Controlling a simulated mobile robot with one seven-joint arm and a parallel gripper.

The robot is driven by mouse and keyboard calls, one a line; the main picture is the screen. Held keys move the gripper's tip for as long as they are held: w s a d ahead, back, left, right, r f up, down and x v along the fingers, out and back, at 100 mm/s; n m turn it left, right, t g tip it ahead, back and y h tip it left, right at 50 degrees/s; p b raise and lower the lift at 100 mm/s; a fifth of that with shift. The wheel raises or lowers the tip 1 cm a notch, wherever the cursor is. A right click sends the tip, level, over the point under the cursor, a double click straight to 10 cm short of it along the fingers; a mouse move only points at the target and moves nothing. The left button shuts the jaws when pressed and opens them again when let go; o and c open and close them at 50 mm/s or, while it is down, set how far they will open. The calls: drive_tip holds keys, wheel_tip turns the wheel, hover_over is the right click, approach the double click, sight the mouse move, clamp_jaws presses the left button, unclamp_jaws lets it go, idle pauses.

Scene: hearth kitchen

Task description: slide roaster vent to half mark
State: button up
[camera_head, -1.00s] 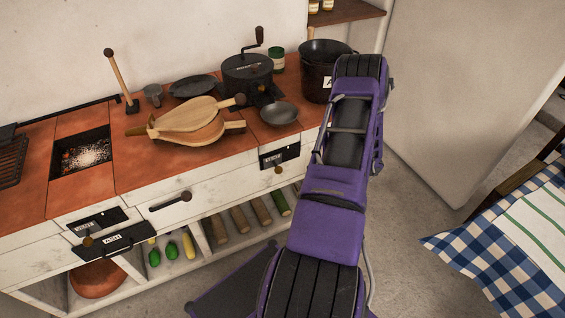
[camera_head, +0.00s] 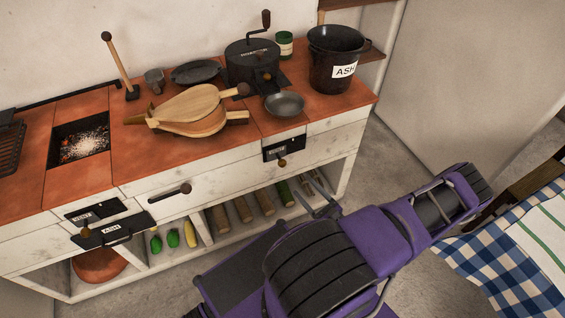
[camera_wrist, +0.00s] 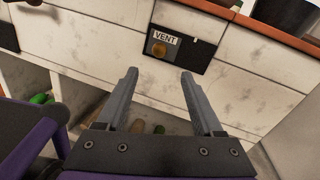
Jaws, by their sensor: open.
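The roaster vent (camera_head: 284,148) is a black plate on the white cabinet front, below the black roaster (camera_head: 252,65) with its crank. In the wrist view the vent (camera_wrist: 182,58) carries a VENT label and a round brown knob (camera_wrist: 159,49) at its left part. A small white mark shows right of the label. My gripper (camera_wrist: 157,74) is open and empty. Its two grey fingers point toward the vent, with the knob above and between the fingertips in the picture. They appear apart from it.
A second vent (camera_head: 92,213) and an ash drawer (camera_head: 110,235) are at the left. A pan (camera_head: 285,104), bellows (camera_head: 195,110) and ash bucket (camera_head: 335,60) stand on the counter. Logs (camera_head: 243,213) lie on the shelf below. A checked-cloth table (camera_head: 490,262) is at the right.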

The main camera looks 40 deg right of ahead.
sight(282, 163)
drive_tip(key=w, duration=1.4)
drive_tip(key=shift+w+d+b, duration=0.15)
drive_tip(key=shift+d+b, duration=0.1)
drive_tip(key=shift+b, duration=0.15)
clamp_jaws()
idle(0.6)
